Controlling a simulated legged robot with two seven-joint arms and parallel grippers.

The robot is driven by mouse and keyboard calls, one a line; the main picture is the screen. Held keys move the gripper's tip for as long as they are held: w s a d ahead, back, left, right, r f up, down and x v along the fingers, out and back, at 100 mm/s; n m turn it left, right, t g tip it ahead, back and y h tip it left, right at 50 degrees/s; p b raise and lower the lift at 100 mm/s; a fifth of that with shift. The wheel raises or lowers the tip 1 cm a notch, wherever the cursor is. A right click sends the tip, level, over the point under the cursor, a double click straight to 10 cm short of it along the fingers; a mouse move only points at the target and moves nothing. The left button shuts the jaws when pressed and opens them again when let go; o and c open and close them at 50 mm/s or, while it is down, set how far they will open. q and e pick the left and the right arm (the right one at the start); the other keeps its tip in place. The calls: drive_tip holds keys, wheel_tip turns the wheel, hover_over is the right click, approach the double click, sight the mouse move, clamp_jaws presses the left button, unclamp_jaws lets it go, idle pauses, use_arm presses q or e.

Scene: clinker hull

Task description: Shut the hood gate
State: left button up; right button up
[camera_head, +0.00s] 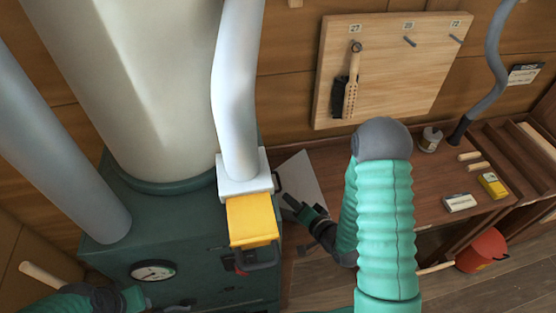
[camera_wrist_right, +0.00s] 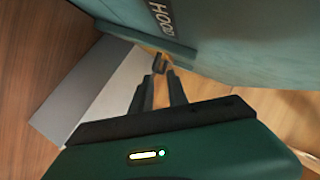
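A yellow gate plate (camera_head: 252,220) sticks out toward me from the pale block (camera_head: 244,176) at the foot of the grey duct, above the green machine. A small dark handle-like piece (camera_head: 278,183) shows at the block's right side. My right gripper (camera_head: 286,205) is just right of the plate, its fingers apart with nothing seen held. In the right wrist view the fingers (camera_wrist_right: 158,80) point at a small dark piece (camera_wrist_right: 160,64) close to their tips; contact is unclear. A bit of yellow and a panel lettered HOOD (camera_wrist_right: 164,18) lie beyond. My left gripper (camera_head: 100,298) is partly cut off at the lower left.
The green machine (camera_head: 190,270) has a round gauge (camera_head: 152,270). A pale sheet (camera_head: 300,178) lies behind my right gripper. A tool board (camera_head: 400,65) hangs on the back wall. A bench with small boxes (camera_head: 460,203) and a red bucket (camera_head: 483,250) stand to the right.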

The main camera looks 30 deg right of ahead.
drive_tip(key=a+f+p+v, duration=0.1)
drive_tip(key=p+v, duration=0.8)
drive_tip(key=v, duration=0.2)
drive_tip(key=shift+s+d+f, duration=0.25)
drive_tip(key=shift+s+d, duration=0.2)
drive_tip(key=shift+s, duration=0.1)
drive_tip(key=p+v, duration=0.5)
drive_tip(key=v, duration=1.1)
drive_tip(key=shift+s+r, duration=0.2)
drive_tip(key=shift+s, duration=0.15)
drive_tip(key=shift+w, duration=0.1)
